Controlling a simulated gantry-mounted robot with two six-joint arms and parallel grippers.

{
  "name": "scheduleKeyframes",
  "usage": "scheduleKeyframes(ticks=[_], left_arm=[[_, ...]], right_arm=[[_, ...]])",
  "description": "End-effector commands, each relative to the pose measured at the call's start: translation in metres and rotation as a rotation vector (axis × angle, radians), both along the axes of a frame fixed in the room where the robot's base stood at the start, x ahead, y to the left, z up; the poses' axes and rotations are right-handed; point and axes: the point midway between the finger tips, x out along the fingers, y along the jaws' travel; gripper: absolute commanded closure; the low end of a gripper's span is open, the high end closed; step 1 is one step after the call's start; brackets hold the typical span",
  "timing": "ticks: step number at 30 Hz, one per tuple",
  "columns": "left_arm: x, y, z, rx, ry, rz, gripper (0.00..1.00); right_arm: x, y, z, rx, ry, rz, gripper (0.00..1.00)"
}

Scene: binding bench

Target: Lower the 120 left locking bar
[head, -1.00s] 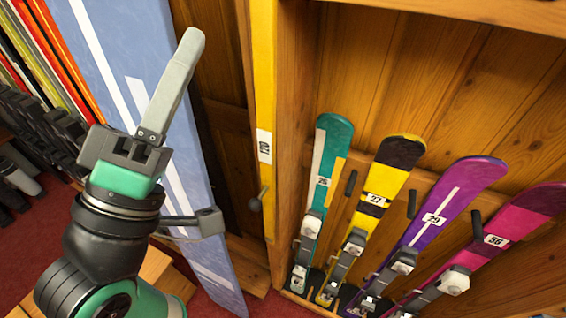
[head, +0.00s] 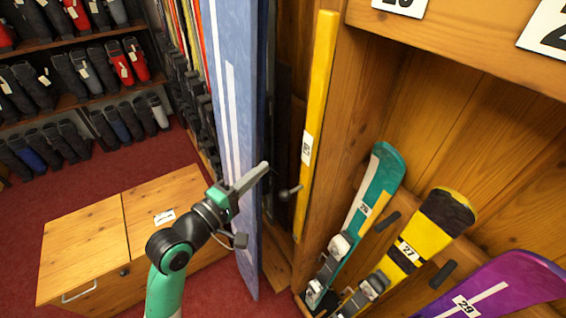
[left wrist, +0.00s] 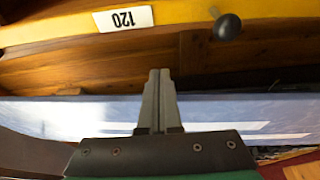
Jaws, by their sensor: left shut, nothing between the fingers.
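The yellow locking bar (head: 320,90) stands upright against the wooden post in the head view, with a white label and a dark round knob (head: 286,195) on its lower part. In the left wrist view the bar (left wrist: 60,32) runs across the top, its label reading 120 upside down, and the knob (left wrist: 228,27) sits right of the label. My left gripper (head: 265,168) is shut and empty, left of the bar and a little above the knob in the head view. Its fingertips (left wrist: 160,72) are apart from bar and knob. My right gripper is not in view.
A light blue board (head: 235,70) with white stripes stands upright close beside my left gripper. Numbered skis, such as the teal one (head: 381,165), stand in the rack at right. A wooden bench (head: 85,230) stands at left, with boot shelves behind.

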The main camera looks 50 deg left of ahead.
Motion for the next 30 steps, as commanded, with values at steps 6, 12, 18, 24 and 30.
scheduleKeyframes(ticks=[6, 12, 18, 24, 30], left_arm=[[0.033, 0.005, -0.003, 0.001, -0.003, -0.003, 1.00], [0.077, 0.013, 0.003, -0.001, 0.002, -0.002, 1.00], [0.092, -0.004, 0.003, -0.001, 0.003, -0.005, 1.00], [0.089, -0.022, 0.001, 0.001, 0.001, -0.003, 1.00], [0.088, -0.023, -0.001, 0.000, 0.000, 0.000, 1.00]], right_arm=[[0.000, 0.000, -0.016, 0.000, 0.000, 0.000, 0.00], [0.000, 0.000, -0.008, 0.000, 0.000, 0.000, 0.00], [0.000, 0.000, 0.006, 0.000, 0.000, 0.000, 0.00], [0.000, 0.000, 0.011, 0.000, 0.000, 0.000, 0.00], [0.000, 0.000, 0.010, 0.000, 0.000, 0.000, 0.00]])
